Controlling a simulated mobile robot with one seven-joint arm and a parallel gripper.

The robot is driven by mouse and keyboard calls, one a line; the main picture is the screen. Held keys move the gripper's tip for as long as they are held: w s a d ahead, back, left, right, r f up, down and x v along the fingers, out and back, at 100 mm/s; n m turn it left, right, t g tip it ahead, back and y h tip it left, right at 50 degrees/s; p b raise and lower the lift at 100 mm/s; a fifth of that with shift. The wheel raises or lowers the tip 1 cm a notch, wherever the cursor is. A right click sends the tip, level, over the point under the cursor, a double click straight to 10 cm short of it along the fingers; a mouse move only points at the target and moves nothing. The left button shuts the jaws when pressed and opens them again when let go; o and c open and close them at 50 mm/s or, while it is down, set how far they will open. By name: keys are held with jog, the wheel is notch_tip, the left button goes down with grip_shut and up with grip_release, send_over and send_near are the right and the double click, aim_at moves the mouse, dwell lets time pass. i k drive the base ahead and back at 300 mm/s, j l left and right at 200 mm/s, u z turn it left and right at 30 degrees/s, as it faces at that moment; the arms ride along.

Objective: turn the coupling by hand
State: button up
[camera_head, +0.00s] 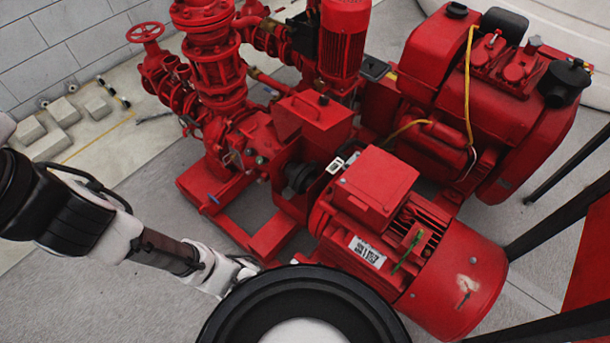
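The coupling (300,177) is a dark, round part between the red pump (245,140) and the red electric motor (405,240). It sits in shadow beside a red box-shaped cover, and only part of it shows. My arm reaches in from the left. My gripper (246,272) is at its white end, low and left of the coupling and apart from it in the picture. It is near the front of the red base frame (225,215). Its fingers are too small and partly hidden by a round black part in the foreground, so their opening cannot be made out.
A red diesel engine (490,95) stands at the upper right, with yellow cables. Red valves and pipes (205,60) rise at the upper left, with a handwheel (146,32). Dark legs (560,210) cross the right side.

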aim_at(301, 177)
jog(key=j+z, duration=0.2)
jog(key=j, duration=1.4)
jog(key=i, duration=0.55)
